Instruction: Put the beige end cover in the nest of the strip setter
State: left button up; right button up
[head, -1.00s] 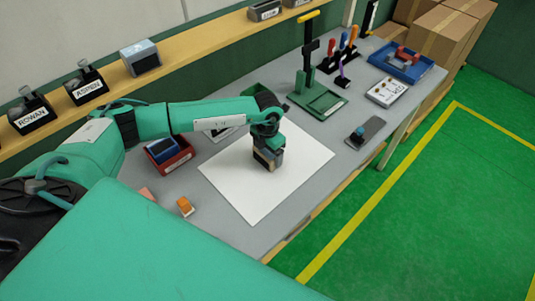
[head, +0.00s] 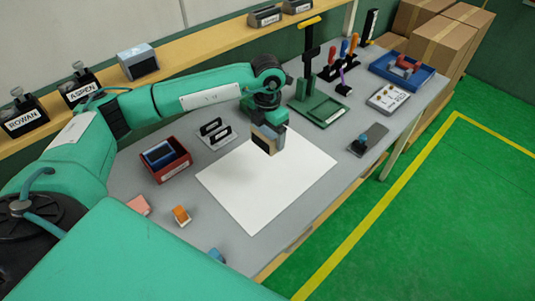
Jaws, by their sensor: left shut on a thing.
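My left gripper (head: 268,143) is above the white sheet, pointing down. It is shut on a small beige piece (head: 262,139), which looks like the beige end cover; the dark fingers hide part of it. A green stand with an upright column and a yellow handle (head: 310,20), which looks like the strip setter, stands behind and to the right of the gripper. Its flat green base (head: 327,113) is apart from the held piece. I cannot make out the nest clearly. My right gripper is not in view.
The white sheet (head: 240,195) is bare. A red bin (head: 175,170) with blue pieces and a white plate with two black parts (head: 226,141) are to the left. A blue tray (head: 425,78) is at the far right.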

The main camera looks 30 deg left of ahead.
aim_at(274, 140)
pick_arm(q)
notch_tip(274, 140, up, 7)
jog(key=shift+r+b, duration=0.1)
jog(key=shift+b, duration=0.7)
jog(key=shift+r, duration=0.6)
jog(key=m, duration=0.2)
jog(key=d+m, duration=0.1)
jog(key=m, duration=0.1)
jog(key=shift+s+f, duration=0.35)
jog(key=m, duration=0.3)
jog(key=shift+s+d+f+m, duration=0.3)
jog(key=shift+d, duration=0.05)
jog(key=m, duration=0.3)
jog(key=s+d+m, duration=0.1)
jog(key=m, duration=0.1)
jog(key=shift+f, duration=0.4)
jog(key=m, duration=0.3)
jog(key=shift+s+d+f+m, duration=0.3)
jog(key=shift+s+d, duration=0.1)
jog(key=s+d+f+m, duration=0.1)
jog(key=m, duration=0.4)
jog(key=s+d+m, duration=0.1)
jog(key=m, duration=0.4)
jog(key=s+d+f+m, duration=0.1)
jog(key=s+m, duration=0.1)
jog(key=m, duration=0.4)
jog(key=shift+f, duration=0.3)
